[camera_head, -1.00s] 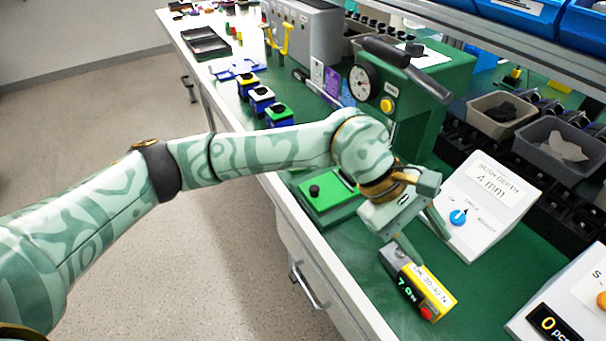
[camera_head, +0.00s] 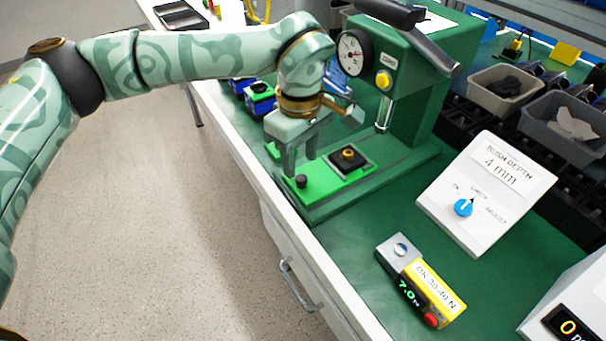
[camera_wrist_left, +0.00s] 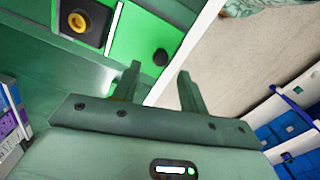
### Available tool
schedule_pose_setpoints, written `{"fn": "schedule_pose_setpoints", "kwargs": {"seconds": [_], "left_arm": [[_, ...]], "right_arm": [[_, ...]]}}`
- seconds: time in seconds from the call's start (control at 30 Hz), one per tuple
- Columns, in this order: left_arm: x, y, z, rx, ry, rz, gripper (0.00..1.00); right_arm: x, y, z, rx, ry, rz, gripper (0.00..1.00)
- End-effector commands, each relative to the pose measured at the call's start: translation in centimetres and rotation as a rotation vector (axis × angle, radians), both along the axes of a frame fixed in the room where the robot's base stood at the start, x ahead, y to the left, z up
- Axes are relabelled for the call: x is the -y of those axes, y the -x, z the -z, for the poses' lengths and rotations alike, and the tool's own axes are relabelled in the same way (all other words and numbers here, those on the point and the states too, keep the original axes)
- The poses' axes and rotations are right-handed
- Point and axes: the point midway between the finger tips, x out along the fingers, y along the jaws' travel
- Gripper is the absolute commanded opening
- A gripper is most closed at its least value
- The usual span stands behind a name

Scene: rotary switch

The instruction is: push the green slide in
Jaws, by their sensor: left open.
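The green slide (camera_head: 325,182) is a bright green plate on the base of the green press (camera_head: 402,85), sticking out toward the table's front edge. It carries a black knob (camera_head: 301,181) near its outer end and a dark block with a brass ring (camera_head: 347,155) farther in. My left gripper (camera_head: 300,170) points down at the slide's outer end, close to the knob. In the left wrist view the slide (camera_wrist_left: 145,35) and knob (camera_wrist_left: 160,57) show beyond the two spread fingers (camera_wrist_left: 158,80); nothing is between them. Contact with the knob cannot be told. My right gripper is out of view.
A yellow-and-grey meter box (camera_head: 421,281) and a white box with a blue rotary knob (camera_head: 484,195) stand to the right of the press. Blue blocks (camera_head: 261,100) stand behind my gripper. Grey bins (camera_head: 560,128) are at the back. Green table is clear between press and meter.

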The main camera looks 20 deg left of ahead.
Motion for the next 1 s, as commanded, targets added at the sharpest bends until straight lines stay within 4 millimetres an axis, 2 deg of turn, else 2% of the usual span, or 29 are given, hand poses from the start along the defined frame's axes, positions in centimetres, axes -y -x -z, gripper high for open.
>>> {"fn": "schedule_pose_setpoints", "kwargs": {"seconds": [0.03,0.2,0.4,0.6,0.63,0.77,0.8,0.93,1.0], "left_arm": [[0.0,0.0,1.7,-0.008,0.001,0.001,0.43],[0.0,0.0,4.1,-0.004,0.001,0.002,0.43],[0.0,0.0,4.9,0.0,0.001,0.001,0.43],[0.0,0.0,4.8,0.001,0.002,0.001,0.43],[0.0,0.0,4.8,0.001,0.002,0.001,0.4],[0.0,0.0,4.8,0.001,0.001,0.001,0.04],[0.0,0.0,4.8,0.001,0.001,0.001,0.0],[0.2,-0.2,4.8,0.001,0.001,0.002,0.0],[0.7,-0.9,4.8,0.001,0.002,0.002,0.0]], "right_arm": [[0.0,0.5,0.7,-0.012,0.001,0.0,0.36],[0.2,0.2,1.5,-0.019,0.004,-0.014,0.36],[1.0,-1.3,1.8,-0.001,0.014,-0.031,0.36],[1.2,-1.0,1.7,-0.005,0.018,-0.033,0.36],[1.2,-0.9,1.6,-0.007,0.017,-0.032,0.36],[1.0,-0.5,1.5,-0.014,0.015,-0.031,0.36],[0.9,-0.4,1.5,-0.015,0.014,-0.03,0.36],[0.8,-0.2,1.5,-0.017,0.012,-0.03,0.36],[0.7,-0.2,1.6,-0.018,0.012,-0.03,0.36]]}}
